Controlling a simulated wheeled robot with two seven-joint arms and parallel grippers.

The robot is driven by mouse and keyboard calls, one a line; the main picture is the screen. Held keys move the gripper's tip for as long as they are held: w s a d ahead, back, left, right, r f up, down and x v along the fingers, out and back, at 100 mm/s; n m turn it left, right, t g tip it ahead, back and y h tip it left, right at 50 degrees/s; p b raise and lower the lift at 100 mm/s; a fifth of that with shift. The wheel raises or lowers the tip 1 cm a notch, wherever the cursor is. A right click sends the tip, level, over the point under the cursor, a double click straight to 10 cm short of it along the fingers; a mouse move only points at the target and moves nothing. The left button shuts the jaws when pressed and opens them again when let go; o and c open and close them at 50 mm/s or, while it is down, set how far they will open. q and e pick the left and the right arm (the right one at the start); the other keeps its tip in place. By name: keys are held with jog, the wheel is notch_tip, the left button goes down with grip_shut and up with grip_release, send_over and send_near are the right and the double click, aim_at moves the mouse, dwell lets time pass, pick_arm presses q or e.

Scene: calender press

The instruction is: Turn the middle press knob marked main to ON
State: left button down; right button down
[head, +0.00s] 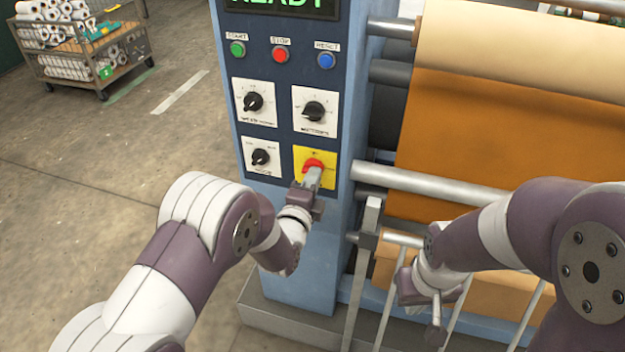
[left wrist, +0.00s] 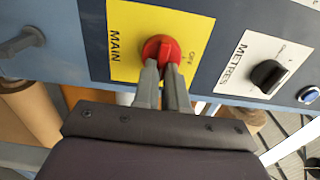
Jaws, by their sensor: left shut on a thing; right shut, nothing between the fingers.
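The red main knob (head: 314,162) sits on a yellow plate (head: 301,154) at the lower right of the control panel's group of four dials. In the left wrist view the red knob (left wrist: 160,46) is on the yellow plate (left wrist: 127,18), lettered MAIN, with OFF printed beside the knob. An ON mark cannot be made out, and the fingers partly cover the knob. My left gripper (head: 313,176) is shut on the knob; its fingers (left wrist: 163,72) meet the knob's sides. My right gripper (head: 437,318) is shut and empty, low in front of the press, away from the panel.
Black dials stand above and left of the plate, among them the metres dial (head: 313,109). Start, stop and reset buttons (head: 280,55) sit higher. Press rollers (head: 430,186) and orange web lie to the right. A cart of rolls (head: 85,50) is far left; floor between is clear.

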pick_arm(q)
jog(key=c, duration=1.2)
grip_release()
jog(key=v, duration=1.2)
jog(key=shift+s+a+b, duration=0.1)
jog(key=shift+s+b, duration=0.3)
